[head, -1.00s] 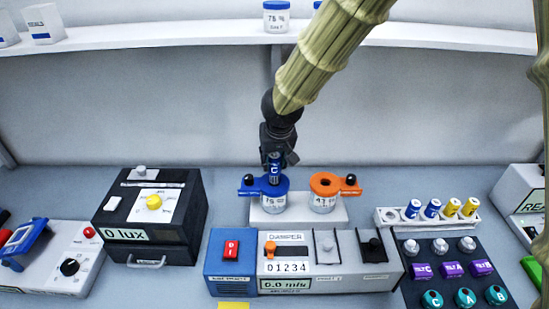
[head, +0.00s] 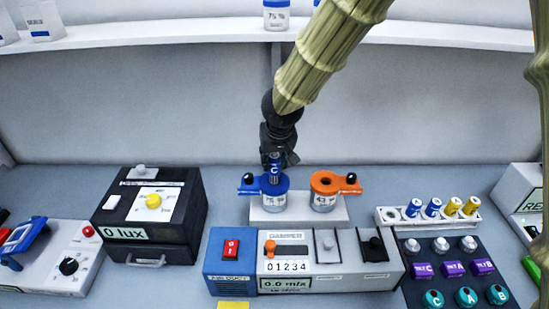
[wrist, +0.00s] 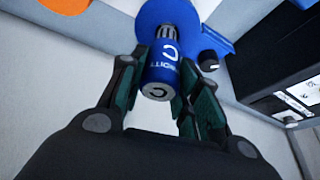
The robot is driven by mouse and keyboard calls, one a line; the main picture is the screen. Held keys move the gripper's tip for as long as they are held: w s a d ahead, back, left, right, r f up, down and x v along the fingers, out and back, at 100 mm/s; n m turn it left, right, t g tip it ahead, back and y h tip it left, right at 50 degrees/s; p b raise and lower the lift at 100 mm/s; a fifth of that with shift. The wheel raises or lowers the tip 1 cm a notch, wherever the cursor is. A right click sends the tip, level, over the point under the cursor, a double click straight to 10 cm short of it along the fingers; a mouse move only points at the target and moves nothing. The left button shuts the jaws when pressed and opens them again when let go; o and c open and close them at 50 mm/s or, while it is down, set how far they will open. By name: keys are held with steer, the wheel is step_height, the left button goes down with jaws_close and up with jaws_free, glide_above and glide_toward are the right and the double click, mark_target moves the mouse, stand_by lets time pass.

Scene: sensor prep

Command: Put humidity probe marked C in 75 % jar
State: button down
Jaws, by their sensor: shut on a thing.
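The blue probe marked C (head: 274,170) is upright in my gripper (head: 276,161), right over the blue-lidded jar (head: 272,203). In the wrist view my gripper (wrist: 165,84) is shut on the probe (wrist: 164,63), one finger on each side. The probe's slotted grey end points down at the blue lid (wrist: 165,14); I cannot tell how far it sits in the lid's hole. The blue jar's label looks like 75, but is partly blurred. The jar with the orange lid (head: 325,185) stands to its right, its hole empty, its label reading about 43.
Both jars stand on a white block (head: 257,217). In front is a blue and grey damper unit (head: 297,283). A white rack (head: 388,218) at right holds blue and yellow probes, with its leftmost hole empty. A black lux box (head: 180,220) stands left.

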mark_target(275, 167)
steer(key=shift+f+b, duration=1.3)
steer(key=shift+f, duration=0.45)
stand_by(3.2)
steer(key=c, duration=0.7)
jaws_free()
steer(key=shift+r, duration=0.15)
steer(key=shift+r+p, duration=3.05)
steer(key=shift+r, duration=0.85)
